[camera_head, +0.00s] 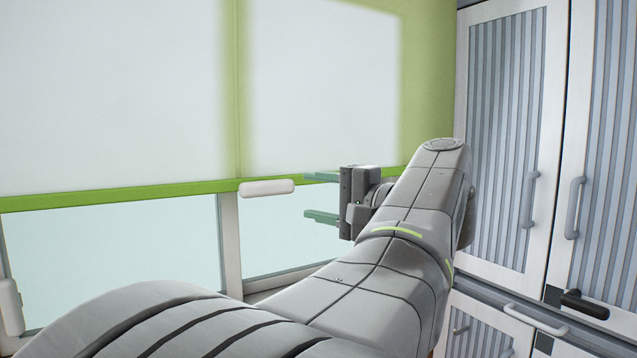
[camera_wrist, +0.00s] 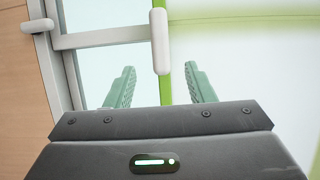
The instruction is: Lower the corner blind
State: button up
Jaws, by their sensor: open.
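The corner blind (camera_head: 110,90) is a pale white sheet with green borders, covering the upper part of the window. Its green bottom rail (camera_head: 110,197) crosses the window, with bare glass below. A white rounded handle (camera_head: 267,188) sits at the rail; it also shows in the wrist view (camera_wrist: 159,35). My gripper (camera_head: 307,196) is open, its teal fingers pointing left towards the handle, just right of its end. In the wrist view my gripper (camera_wrist: 160,72) has its fingertips on either side of the handle's near end, with no visible contact.
Tall white cupboards with striped panels (camera_head: 505,130) and grey handles (camera_head: 529,200) stand at the right. A dark handle (camera_head: 584,304) juts out at lower right. A second white handle (camera_head: 11,306) is at the left edge. Free space lies left of my gripper before the glass.

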aim_at(273, 190)
jog(key=p+x, duration=0.2)
jog(key=x, duration=1)
jog(key=shift+w+a, duration=0.15)
jog(key=shift+c, duration=0.4)
grip_shut()
